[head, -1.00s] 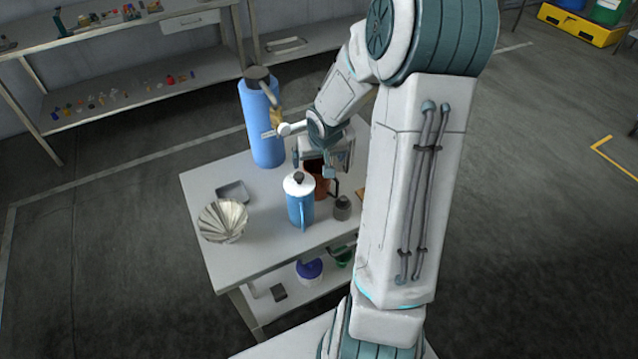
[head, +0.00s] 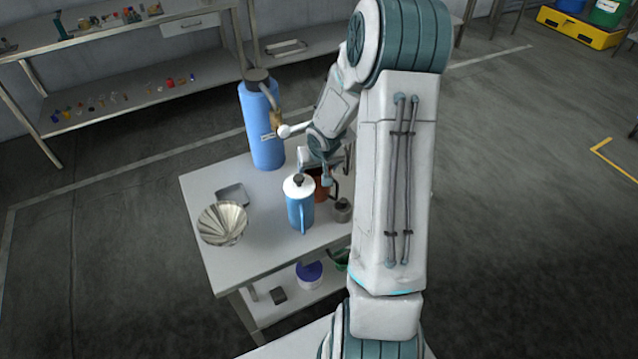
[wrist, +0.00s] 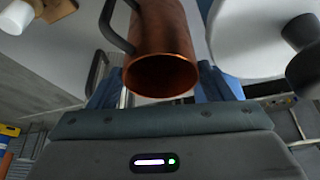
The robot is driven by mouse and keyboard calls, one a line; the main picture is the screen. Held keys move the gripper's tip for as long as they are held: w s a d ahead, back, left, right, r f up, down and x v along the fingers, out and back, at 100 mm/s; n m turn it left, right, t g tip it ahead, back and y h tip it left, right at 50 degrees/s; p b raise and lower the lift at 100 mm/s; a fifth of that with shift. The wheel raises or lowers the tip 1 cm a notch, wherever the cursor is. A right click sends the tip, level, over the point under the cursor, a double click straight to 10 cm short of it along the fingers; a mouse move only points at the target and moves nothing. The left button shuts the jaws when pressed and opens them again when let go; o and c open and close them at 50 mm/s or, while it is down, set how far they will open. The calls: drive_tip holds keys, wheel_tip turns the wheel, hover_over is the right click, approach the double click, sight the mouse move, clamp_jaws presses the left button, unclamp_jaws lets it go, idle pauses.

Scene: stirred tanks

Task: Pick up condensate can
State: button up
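The condensate can appears to be the copper-brown can (head: 322,192) with a dark handle. It stands on the white table behind the blue pitcher, which hides part of it. In the wrist view the copper can (wrist: 163,45) shows its open rim toward the camera and its dark handle on the left. My gripper (head: 314,169) is over the can in the head view. In the wrist view its blue fingers (wrist: 160,90) are apart, one on each side of the can's rim. A gap shows on the left; contact cannot be made out.
A blue pitcher with a white lid (head: 300,207) stands close in front of the can. A small grey weight-like object (head: 342,211) is right beside it. A tall blue flask (head: 261,125), a grey tray (head: 232,194) and a fluted filter (head: 222,223) are on the table (head: 262,257).

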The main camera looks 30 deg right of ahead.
drive_tip(key=c, duration=0.9)
drive_tip(key=shift+r, duration=0.1)
